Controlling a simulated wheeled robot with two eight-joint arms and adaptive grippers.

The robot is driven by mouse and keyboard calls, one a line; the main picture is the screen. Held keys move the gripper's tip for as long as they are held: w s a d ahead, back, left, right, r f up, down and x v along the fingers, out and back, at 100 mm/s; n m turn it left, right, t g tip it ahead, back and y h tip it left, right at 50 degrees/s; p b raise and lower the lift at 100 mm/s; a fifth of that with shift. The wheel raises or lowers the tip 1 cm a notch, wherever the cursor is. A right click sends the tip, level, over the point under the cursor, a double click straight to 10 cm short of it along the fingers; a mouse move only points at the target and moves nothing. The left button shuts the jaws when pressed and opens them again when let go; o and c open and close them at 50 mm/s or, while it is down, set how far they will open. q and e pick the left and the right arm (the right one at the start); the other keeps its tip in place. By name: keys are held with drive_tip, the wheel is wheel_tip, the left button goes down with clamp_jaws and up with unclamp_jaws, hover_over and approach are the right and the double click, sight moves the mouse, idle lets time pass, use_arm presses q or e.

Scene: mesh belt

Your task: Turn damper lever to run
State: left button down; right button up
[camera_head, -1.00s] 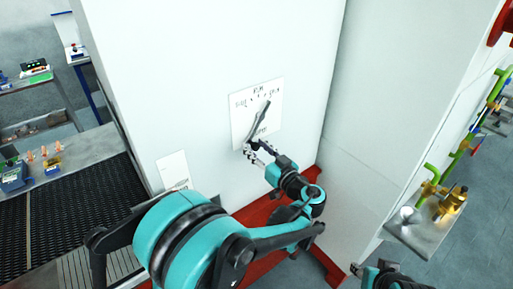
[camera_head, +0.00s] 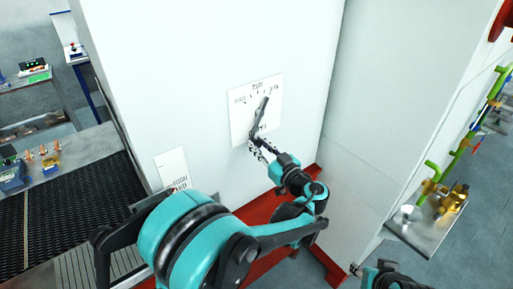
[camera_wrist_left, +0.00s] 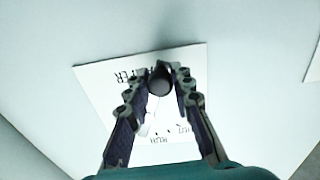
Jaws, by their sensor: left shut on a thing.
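The damper lever (camera_head: 259,113) is a dark grey bar on a white label plate (camera_head: 239,126) on the pale cabinet wall. It slants, with its upper end leaning right toward the small marks along the plate's top. My left gripper (camera_head: 257,145) is at the lever's lower end and shut on it. In the left wrist view the lever's dark round end (camera_wrist_left: 160,81) sits between the two fingers (camera_wrist_left: 160,90). The plate's lettering is too small to read surely. Only a small part of my right arm shows at the bottom right of the head view; its fingers are not clear.
A smaller white notice (camera_head: 172,168) is on the wall at lower left. A dark mesh belt (camera_head: 85,210) runs at the left. A red base edge (camera_head: 262,216) lies below the cabinet. Green pipes and a brass valve (camera_head: 453,200) stand at the right.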

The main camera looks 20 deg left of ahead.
use_arm(q)
drive_tip(key=shift+w+d+f+n+b, duration=0.15)
drive_tip(key=shift+w+d+n+b, duration=0.3)
drive_tip(key=shift+n, duration=0.4)
drive_tip(key=shift+w+d+f+n+b, duration=0.15)
drive_tip(key=shift+w+d+n+b, duration=0.15)
drive_tip(key=shift+w+n, duration=0.45)
drive_tip(key=shift+w+d+f+n+b, duration=0.15)
drive_tip(key=shift+w+d+n+b, duration=0.2)
drive_tip(key=shift+n, duration=0.65)
drive_tip(key=shift+d, duration=0.1)
drive_tip(key=c, duration=1.3)
unclamp_jaws()
drive_tip(key=shift+s, duration=0.1)
drive_tip(key=v, duration=1.2)
